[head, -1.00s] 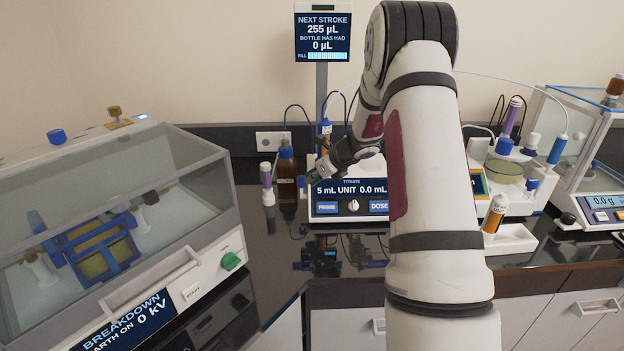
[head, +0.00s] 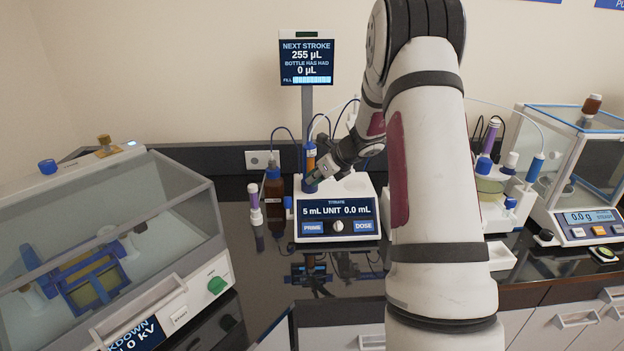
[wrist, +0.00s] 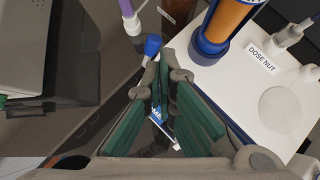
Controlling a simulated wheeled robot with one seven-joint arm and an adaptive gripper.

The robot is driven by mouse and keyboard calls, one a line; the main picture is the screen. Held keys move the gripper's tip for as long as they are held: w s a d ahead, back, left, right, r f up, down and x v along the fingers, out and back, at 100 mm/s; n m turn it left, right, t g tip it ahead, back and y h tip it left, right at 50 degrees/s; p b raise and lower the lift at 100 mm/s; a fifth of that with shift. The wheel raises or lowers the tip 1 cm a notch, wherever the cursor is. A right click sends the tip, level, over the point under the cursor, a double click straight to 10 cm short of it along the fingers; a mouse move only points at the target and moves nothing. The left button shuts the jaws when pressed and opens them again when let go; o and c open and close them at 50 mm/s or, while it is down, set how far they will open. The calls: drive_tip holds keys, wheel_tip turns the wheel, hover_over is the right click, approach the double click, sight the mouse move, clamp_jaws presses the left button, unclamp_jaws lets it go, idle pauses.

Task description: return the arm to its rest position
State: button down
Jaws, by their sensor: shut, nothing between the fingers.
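My arm rises through the middle of the head view and bends down to my gripper (head: 318,178). The gripper is over the upper left of the white dosing unit (head: 350,187), close to its amber and blue cylinder (head: 310,160). In the wrist view the green-padded fingers (wrist: 162,85) are shut together with nothing between them. The cylinder (wrist: 225,25) stands ahead and right of them, and the unit's white top (wrist: 265,95) lies below right. I cannot tell whether the fingers touch the unit.
The glass-lidded breakdown tester (head: 185,290) fills the left. A balance (head: 590,226) and a titration station (head: 490,210) stand right. Dark bench (head: 265,270) is clear in front.

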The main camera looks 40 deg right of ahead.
drive_tip(key=s+a+r+n+g+y+b, duration=0.1)
drive_tip(key=s+a+r+n, duration=0.4)
drive_tip(key=a+r+n, duration=0.45)
drive_tip(key=s+a+r+n+g, duration=0.1)
drive_tip(key=s+a+r+n, duration=0.4)
drive_tip(key=a, duration=0.7)
drive_tip(key=s+a+r+n+g, duration=0.1)
drive_tip(key=s+a+r+n, duration=0.3)
drive_tip(key=s+a+n, duration=0.5)
drive_tip(key=s+d+f+n+h+b, duration=0.1)
drive_tip(key=s+n+h, duration=0.2)
drive_tip(key=s+n, duration=0.7)
drive_tip(key=shift+s+d+f, duration=0.25)
drive_tip(key=shift+s+f, duration=0.15)
drive_tip(key=shift+s, duration=1.65)
